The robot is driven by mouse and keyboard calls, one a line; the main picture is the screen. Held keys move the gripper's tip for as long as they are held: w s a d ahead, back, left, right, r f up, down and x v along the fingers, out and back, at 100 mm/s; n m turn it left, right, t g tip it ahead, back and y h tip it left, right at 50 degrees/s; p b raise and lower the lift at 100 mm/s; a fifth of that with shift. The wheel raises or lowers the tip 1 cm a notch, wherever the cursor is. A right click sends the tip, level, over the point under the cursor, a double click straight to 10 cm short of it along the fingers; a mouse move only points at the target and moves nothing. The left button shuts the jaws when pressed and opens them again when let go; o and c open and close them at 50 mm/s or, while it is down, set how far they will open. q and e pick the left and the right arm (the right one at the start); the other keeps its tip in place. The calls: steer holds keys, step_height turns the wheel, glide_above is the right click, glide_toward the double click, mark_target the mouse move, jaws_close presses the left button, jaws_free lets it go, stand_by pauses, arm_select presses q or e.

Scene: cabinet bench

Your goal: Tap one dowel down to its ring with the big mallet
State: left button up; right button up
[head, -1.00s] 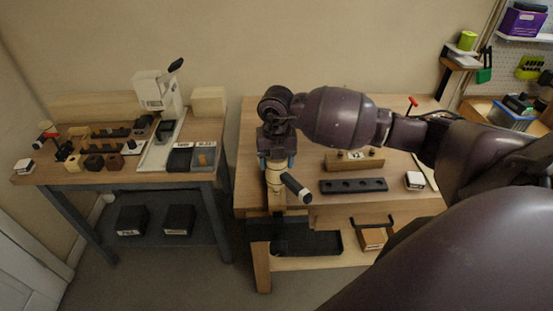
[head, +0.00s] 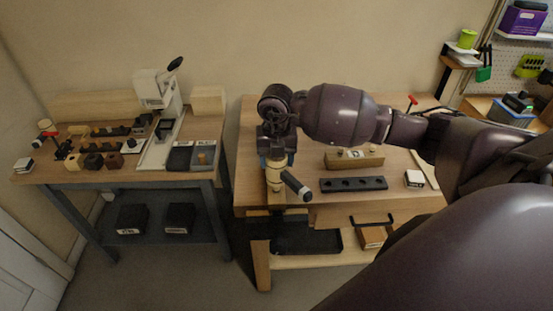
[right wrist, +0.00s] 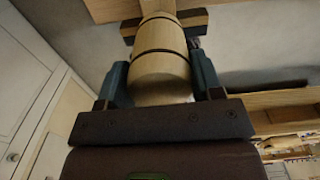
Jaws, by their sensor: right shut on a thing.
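My right gripper (head: 276,158) is over the left front part of the right-hand bench. In the right wrist view the grooved pale barrel (right wrist: 160,55) sits between the two teal fingers (right wrist: 160,82). A wooden block (head: 355,161) with a small label stands on the bench; its dowels and rings are too small to tell. My left gripper is not in view.
A dark strip with several holes (head: 353,184) and a white-topped box (head: 414,179) lie to the right of the mallet. The left table (head: 70,175) holds a press (head: 160,90), trays and small blocks. A gap separates the tables.

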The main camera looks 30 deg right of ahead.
steer(key=shift+r, duration=0.1)
steer(key=shift+f+b, duration=1)
steer(key=shift+f, duration=0.5)
steer(key=shift+r, duration=0.1)
steer(key=shift+r+p, duration=0.8)
steer(key=shift+r, duration=0.3)
